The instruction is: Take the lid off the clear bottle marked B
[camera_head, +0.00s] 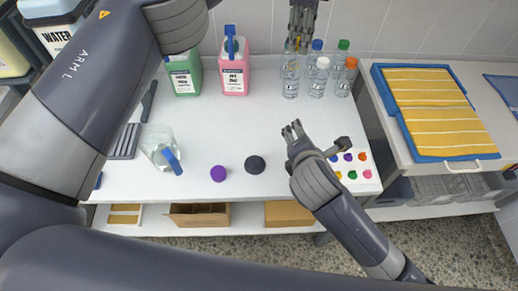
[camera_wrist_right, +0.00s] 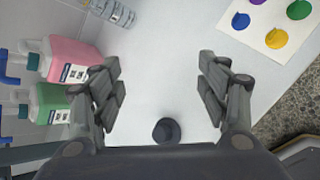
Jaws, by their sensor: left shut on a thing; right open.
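Several clear bottles stand together at the back of the white table. Their caps include a blue cap (camera_head: 317,45), a green cap (camera_head: 343,44), a white cap (camera_head: 323,62) and an orange cap (camera_head: 351,62). The letter B cannot be read on any bottle. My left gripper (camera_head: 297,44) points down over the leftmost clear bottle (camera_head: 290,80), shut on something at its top. The gripper hides that bottle's top. My right gripper (camera_head: 292,130) is open and empty above the middle of the table. Its spread fingers also show in the right wrist view (camera_wrist_right: 163,90).
A green jug (camera_head: 185,78) and a pink jug (camera_head: 234,78) stand left of the bottles. A card with colored dots (camera_head: 348,157) lies right.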

